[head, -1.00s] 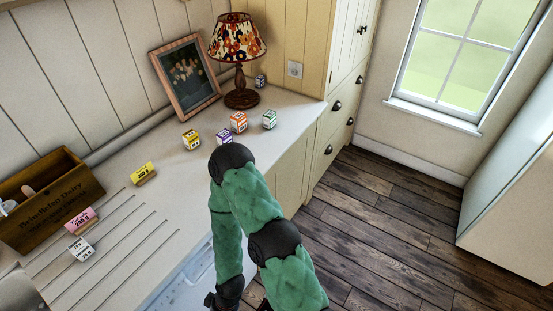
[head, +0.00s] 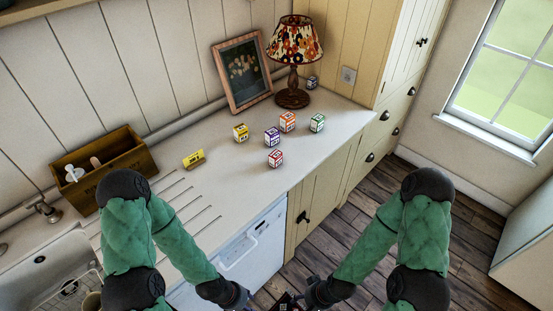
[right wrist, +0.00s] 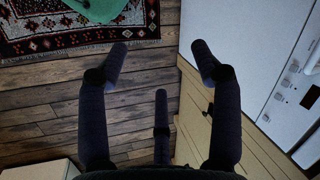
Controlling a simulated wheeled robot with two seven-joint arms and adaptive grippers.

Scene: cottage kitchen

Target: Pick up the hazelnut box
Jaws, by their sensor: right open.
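Several small lettered boxes stand on the counter: yellow (head: 240,132), purple (head: 271,137), orange (head: 287,122), green (head: 317,123) and red (head: 275,158). The print is too small to tell which is the hazelnut box. My left gripper (head: 238,297) is low at the bottom edge, in front of the counter; its jaw state is unclear. My right gripper (head: 316,292) is also low, off the counter and away from the boxes. In the right wrist view its fingers (right wrist: 160,62) are spread and empty above the floor.
A table lamp (head: 293,58) and a framed picture (head: 243,73) stand behind the boxes. A white appliance (head: 250,243) is under the counter. A patterned rug (right wrist: 60,32) lies on the floor.

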